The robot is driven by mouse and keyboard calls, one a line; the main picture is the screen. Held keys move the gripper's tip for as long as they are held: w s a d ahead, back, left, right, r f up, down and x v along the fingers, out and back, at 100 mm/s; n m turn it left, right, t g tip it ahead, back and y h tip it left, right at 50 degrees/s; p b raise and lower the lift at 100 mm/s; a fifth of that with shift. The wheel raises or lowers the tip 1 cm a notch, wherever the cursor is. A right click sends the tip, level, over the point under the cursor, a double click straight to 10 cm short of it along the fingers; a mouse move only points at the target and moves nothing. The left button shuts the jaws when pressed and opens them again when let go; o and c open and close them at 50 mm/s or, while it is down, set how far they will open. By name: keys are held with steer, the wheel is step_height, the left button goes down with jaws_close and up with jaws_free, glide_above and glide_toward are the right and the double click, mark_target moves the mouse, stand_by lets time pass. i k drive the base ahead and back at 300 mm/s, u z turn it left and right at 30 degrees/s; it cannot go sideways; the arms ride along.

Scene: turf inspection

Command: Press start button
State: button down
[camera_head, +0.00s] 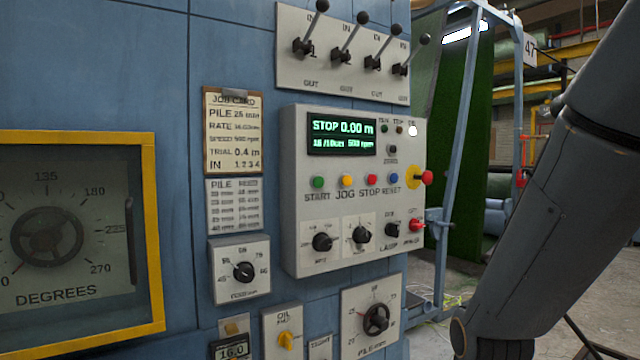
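The green START button (318,182) sits at the left end of a row of coloured buttons on a light grey control box (300,235). A yellow JOG button (346,181), a red STOP button (372,180) and a blue RESET button (394,179) follow to its right. The display (341,134) above reads STOP 0.00 m. My arm fills the right side of the picture, apart from the box. My gripper is not in view.
Levers (309,35) stick out above the box. A red emergency knob (426,178) on a yellow disc juts from its right edge. Below are dials (376,318) and switches. A yellow-framed gauge window (155,240) is at left. A job card (232,130) hangs beside the box.

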mark_target(319, 181)
steer(key=k, duration=1.25)
steer(key=z, duration=0.6)
steer(key=i, duration=1.8)
steer(key=u, duration=0.7)
